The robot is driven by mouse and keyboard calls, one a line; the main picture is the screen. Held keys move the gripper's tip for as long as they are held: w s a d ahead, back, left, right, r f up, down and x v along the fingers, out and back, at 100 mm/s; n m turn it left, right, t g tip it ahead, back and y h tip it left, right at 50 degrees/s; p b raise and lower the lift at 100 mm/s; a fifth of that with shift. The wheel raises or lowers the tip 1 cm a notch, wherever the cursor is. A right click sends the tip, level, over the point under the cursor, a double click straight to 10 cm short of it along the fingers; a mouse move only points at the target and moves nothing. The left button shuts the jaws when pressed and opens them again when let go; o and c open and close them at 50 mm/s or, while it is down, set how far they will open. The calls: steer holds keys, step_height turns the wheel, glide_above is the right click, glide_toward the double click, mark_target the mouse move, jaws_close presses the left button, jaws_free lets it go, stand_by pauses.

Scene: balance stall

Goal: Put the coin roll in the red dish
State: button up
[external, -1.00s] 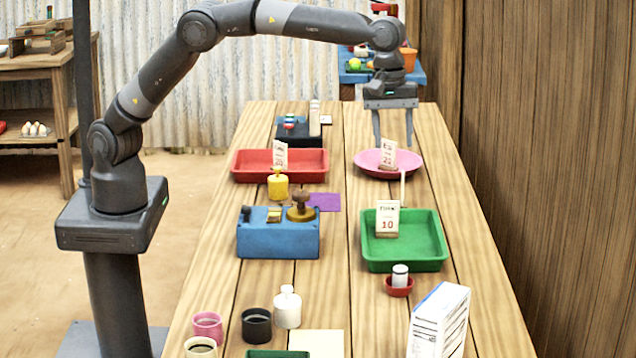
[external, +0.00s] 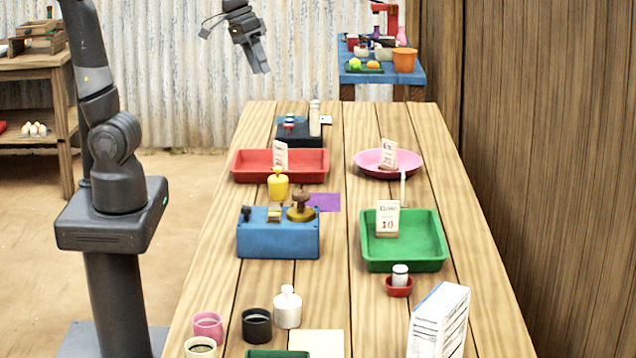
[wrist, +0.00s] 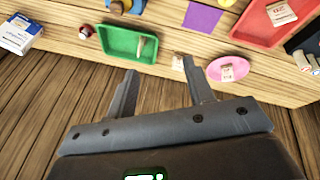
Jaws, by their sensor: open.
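My gripper (external: 260,68) is open and empty, high up beyond the table's far end in the external view; its fingers (wrist: 160,68) also show in the wrist view. A small round red dish (external: 398,289) holds a white cylinder with a dark band (external: 400,272). A larger red tray (external: 303,168) with a price card stands at the far left. A slim cream upright piece (external: 403,188) stands between the green tray and the pink dish. I cannot tell which of these is the coin roll.
A green tray (external: 430,264) and a pink dish (external: 365,165) hold cards on the right. A blue box (external: 278,242) with a knob stands left of centre. Cups, a white bottle (external: 288,310) and a white carton (external: 438,325) are near. The table's middle strip is mostly clear.

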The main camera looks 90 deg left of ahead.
steer(key=s+a+f+m, duration=0.1)
steer(key=s+f+m, duration=0.1)
steer(key=s, duration=0.4)
steer(key=s+a+f+m+t+y, duration=0.1)
steer(key=s+a+f+m, duration=0.1)
steer(key=s+f, duration=0.3)
steer(key=shift+s+a+f+m, duration=0.2)
steer(key=shift+s+m, duration=0.4)
steer(key=shift+s, duration=0.5)
